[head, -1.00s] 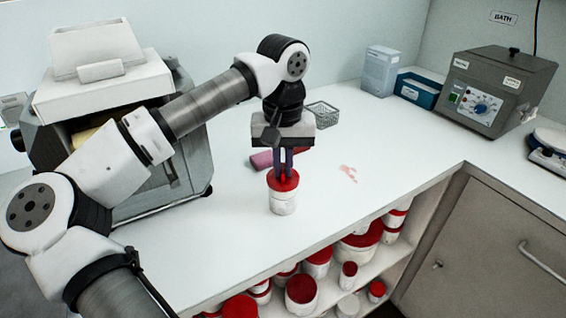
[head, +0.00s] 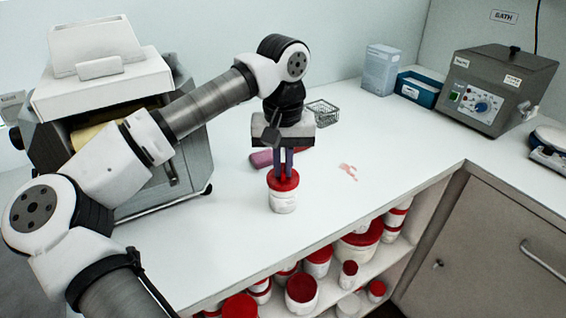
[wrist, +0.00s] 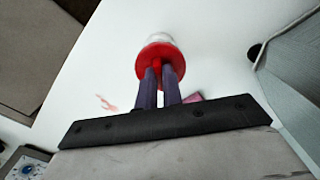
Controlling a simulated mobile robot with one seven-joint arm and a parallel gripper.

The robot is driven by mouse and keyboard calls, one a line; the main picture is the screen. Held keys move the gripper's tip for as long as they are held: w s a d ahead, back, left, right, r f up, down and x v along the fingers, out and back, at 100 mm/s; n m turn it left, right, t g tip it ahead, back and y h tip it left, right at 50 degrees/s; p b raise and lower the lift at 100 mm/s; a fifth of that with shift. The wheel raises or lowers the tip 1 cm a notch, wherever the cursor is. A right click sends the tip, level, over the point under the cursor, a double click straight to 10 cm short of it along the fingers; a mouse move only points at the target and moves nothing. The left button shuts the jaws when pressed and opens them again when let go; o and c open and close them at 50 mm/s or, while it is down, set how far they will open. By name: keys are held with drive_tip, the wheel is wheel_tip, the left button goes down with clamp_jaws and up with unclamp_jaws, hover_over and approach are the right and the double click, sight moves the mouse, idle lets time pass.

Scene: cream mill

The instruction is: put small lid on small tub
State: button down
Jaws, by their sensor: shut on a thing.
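The small red lid (head: 283,182) sits at the top of the small white tub (head: 283,203), which stands upright on the counter. My gripper (head: 286,174) points down from above and is shut on the lid's middle. In the wrist view the fingertips (wrist: 159,70) meet the red lid (wrist: 158,55), with the white tub (wrist: 160,38) showing just past its edge. The lid looks about level and in line with the tub. I cannot tell whether it is fully seated on the rim.
A reddish smear (head: 348,171) marks the counter (head: 385,150). A large machine (head: 165,170) stands left. A bath unit (head: 490,90) is at the back right. Several red-lidded tubs fill the shelf below.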

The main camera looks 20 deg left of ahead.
drive_tip(key=shift+f+b, duration=0.35)
idle(0.8)
drive_tip(key=c, duration=1)
unclamp_jaws()
drive_tip(key=shift+r+p, duration=1.6)
drive_tip(key=shift+r, duration=0.7)
drive_tip(key=shift+c, duration=0.4)
clamp_jaws()
